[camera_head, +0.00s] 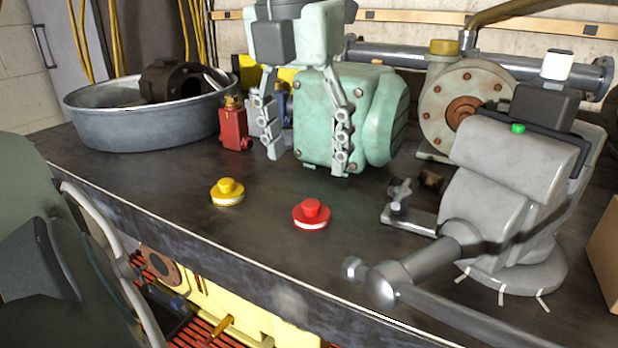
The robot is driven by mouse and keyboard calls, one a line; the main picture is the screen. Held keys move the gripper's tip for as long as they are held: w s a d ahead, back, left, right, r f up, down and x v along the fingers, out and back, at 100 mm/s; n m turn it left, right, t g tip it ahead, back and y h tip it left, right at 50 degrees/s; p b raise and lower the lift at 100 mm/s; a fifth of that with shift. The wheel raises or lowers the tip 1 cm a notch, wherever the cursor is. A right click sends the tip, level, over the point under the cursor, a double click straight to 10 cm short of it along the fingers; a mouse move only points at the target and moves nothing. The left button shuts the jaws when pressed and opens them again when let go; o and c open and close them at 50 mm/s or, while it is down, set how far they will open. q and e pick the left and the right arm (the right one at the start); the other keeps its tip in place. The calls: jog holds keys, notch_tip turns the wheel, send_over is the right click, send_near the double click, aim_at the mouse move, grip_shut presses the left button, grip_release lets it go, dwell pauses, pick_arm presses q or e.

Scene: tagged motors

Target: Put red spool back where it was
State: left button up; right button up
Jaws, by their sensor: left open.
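The red spool (311,214), a flat disc with a knob on top and a white band below, sits upright on the dark workbench (150,180), near its front edge. A similar yellow spool (227,192) stands to its left, apart from it. My left gripper (306,162) hangs above the bench, beyond and above the red spool. Its two fingers are spread wide, with nothing between them, in front of a green motor (325,115). My right gripper is not in view.
A round metal pan (140,125) is at the back left. Bench around the spools is clear.

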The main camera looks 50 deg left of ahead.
pick_arm(q)
jog(key=r, duration=0.4)
jog(key=shift+s+d, duration=0.1)
jog(key=shift+s, duration=0.25)
